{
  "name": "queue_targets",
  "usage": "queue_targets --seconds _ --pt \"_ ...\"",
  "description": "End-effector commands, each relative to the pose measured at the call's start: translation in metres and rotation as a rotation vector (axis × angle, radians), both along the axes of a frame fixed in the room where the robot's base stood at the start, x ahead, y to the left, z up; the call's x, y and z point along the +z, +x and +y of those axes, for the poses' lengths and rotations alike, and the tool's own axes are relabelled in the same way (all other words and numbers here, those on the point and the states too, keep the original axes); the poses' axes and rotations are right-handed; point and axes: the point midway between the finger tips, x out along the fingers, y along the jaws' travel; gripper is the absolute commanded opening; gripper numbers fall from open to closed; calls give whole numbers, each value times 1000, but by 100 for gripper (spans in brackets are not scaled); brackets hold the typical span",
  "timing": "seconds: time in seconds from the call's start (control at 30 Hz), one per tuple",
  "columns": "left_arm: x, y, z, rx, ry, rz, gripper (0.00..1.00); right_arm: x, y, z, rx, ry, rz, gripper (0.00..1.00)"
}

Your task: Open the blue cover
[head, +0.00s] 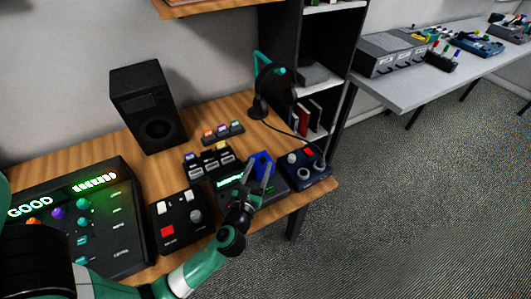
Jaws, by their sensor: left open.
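The blue cover (262,162) stands on a dark device (274,184) near the front right of the wooden desk. My left gripper (257,174) is open, with its fingers at the near side of the cover. I cannot tell whether the fingers touch the cover. The fingers and wrist hide part of the device and the lower part of the cover. My right gripper is not in view.
A control box with a red button (167,231) stands left of my gripper, and a box with knobs (308,170) stands close on the right. A black speaker (147,105), a lamp (258,106) and a large panel reading GOOD (120,245) are also on the desk.

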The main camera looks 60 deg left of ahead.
Motion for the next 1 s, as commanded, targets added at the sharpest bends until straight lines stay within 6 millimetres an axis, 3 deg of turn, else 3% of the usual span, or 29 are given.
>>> queue_targets --seconds 0.1,0.3,0.67,0.9,1.0 --pt "-1 19 23 4 0 -4 56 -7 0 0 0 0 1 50" --pt "-1 41 46 1 1 -1 56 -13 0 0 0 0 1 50" --pt "0 46 52 -1 0 0 56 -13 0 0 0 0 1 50" --pt "0 46 52 -1 1 -1 13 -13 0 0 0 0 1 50" --pt "0 46 52 -1 1 -1 0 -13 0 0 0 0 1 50"
